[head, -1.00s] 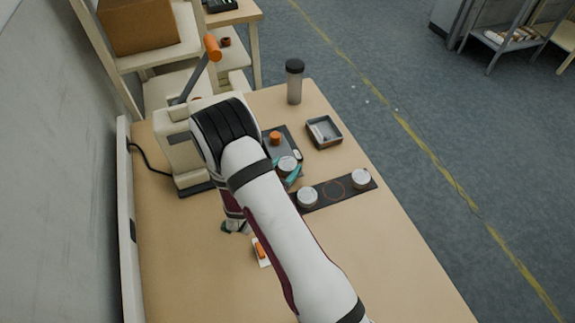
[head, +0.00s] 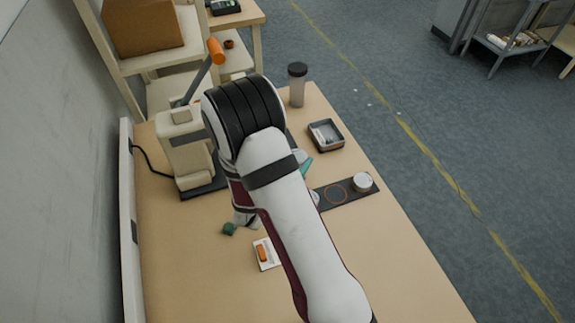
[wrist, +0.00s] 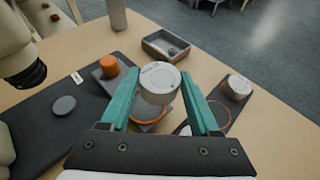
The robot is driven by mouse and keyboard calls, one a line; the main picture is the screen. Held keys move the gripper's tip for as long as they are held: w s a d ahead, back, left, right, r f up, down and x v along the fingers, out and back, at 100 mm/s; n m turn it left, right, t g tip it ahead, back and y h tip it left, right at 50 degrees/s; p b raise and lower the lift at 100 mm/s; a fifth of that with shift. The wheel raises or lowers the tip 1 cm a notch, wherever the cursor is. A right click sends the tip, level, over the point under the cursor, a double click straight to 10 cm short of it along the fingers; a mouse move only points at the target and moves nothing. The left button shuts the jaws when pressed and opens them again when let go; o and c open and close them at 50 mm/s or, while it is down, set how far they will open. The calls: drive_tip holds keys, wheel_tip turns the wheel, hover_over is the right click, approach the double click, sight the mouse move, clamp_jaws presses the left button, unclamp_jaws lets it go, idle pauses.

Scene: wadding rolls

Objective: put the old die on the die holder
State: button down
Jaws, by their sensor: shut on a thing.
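The old die, a silver cylinder (wrist: 158,84), is between the teal fingers of my gripper (wrist: 159,76), which is shut on it. It appears raised above a grey plate with an orange ring (wrist: 151,127). The die holder is a dark strip (head: 350,196) with an empty orange ring in its middle. A silver die (head: 363,182) stands at its right end and also shows in the wrist view (wrist: 237,87). Another die (head: 316,198) at its left end is mostly behind my arm. In the head view my arm hides the held die; a teal finger (head: 306,166) shows.
The press (head: 184,150) with its orange-tipped lever stands at the left. An orange knob (wrist: 109,66) and a grey disc (wrist: 64,106) are near its base. A grey tray (head: 326,135) and a bottle (head: 297,86) stand farther back. A white card (head: 265,254) lies in front.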

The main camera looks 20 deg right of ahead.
drive_tip(key=s+d+r, duration=0.5)
drive_tip(key=s+d, duration=0.1)
drive_tip(key=d, duration=0.1)
drive_tip(key=m+g+h, duration=0.2)
drive_tip(key=m+g, duration=0.1)
hover_over(332, 198)
wheel_tip(332, 198, down, 4)
drive_tip(key=shift+m+g+h, duration=0.5)
drive_tip(key=shift+m, duration=0.1)
wheel_tip(332, 198, down, 9)
drive_tip(key=shift+r, duration=0.15)
drive_tip(key=shift+c, duration=0.6)
unclamp_jaws()
